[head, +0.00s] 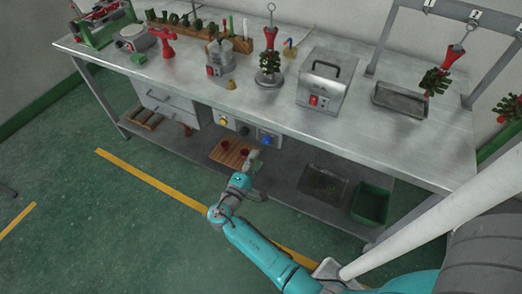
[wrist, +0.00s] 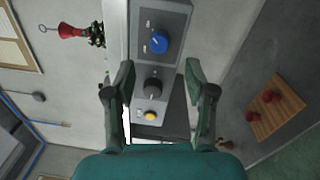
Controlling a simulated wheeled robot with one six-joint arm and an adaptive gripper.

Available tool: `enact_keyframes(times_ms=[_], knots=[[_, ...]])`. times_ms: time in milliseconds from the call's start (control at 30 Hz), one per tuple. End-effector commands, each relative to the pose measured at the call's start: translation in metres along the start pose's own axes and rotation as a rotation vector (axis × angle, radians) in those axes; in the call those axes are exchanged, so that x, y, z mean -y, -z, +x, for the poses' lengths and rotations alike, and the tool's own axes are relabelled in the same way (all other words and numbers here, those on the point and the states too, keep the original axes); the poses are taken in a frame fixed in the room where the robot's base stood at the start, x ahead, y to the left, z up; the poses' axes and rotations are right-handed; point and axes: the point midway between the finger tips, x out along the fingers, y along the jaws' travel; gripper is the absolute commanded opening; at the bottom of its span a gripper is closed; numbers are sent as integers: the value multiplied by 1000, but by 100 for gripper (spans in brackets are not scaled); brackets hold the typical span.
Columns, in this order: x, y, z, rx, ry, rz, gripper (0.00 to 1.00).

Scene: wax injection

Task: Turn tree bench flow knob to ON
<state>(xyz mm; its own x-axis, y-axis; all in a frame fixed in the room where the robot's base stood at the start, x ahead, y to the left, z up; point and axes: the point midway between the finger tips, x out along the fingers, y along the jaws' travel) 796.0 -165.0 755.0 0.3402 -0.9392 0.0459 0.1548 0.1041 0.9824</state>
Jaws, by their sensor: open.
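Grey control boxes hang under the bench's front edge. One carries a blue knob (wrist: 160,42), another a black knob (wrist: 152,88) and a third a yellow knob or button (wrist: 150,115). In the head view the blue knob (head: 266,139) is on the right, the black one (head: 243,130) in the middle and the yellow one (head: 223,121) on the left. The labels are too small to read, so I cannot tell which is the flow knob. My gripper (wrist: 159,68) is open and empty, facing the boxes. Its fingers frame the space between the blue and black knobs, seemingly apart from both.
The metal bench (head: 430,150) holds a grey machine (head: 326,80), a tray (head: 400,100) and wax trees. Below, a wooden board (head: 228,156) with red cups and a green bin (head: 371,203) stand on the lower shelf. Drawers (head: 168,105) sit left of the boxes.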

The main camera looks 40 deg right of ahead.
Motion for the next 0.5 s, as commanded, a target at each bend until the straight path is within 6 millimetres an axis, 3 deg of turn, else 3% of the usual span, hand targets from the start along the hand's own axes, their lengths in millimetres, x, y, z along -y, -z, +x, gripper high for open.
enact_keyframes(times_ms=[200, 500], knots=[[0, 1, -33, -3, 0, 1, 55], [0, 0, -45, 0, 1, 1, 55]])
